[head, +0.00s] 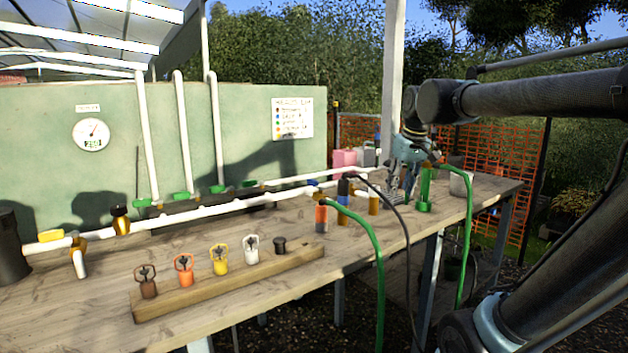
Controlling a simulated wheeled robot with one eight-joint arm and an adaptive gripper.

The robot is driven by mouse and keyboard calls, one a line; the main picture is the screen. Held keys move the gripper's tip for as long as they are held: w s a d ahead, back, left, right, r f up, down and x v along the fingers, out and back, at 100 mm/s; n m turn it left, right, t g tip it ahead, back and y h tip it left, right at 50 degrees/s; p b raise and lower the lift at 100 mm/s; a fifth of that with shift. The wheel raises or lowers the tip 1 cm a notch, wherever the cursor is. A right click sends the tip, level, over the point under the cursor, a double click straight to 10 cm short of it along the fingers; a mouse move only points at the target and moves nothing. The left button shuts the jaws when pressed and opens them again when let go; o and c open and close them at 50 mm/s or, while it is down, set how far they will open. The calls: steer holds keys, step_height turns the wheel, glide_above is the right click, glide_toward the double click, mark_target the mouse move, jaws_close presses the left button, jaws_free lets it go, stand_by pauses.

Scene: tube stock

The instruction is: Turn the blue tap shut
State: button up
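A small blue handle (313,182) shows on top of the white pipe, above a brass fitting (320,197) with an orange-red piece below it. Just right of it, a black-topped fitting (343,187) has a blue band (343,201) lower down. The handles are small, and I cannot tell how far the blue one is turned. My gripper (394,192) hangs from my arm at the pipe's right end, to the right of the blue handle and apart from it. A brass fitting (374,204) stands close to its left. Its fingers are too small and cluttered to tell whether they are open.
Yellow (51,235) and black (119,211) taps sit on the pipe's left. A wooden block (225,281) holds several coloured tags at the front. Green hoses (372,240) and a black cable hang over the front edge. A green cylinder (425,188) stands right of my gripper.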

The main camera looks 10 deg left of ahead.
steer(key=w+a+r+n+y, duration=0.15)
steer(key=w+a+r, duration=0.35)
steer(key=a+r, duration=0.5)
steer(key=n, duration=0.3)
glide_toward(313, 180)
steer(key=x, duration=0.8)
steer(key=shift+w+a+f, duration=0.1)
steer(key=shift+w+f, duration=0.15)
steer(key=shift+f, duration=0.1)
jaws_close()
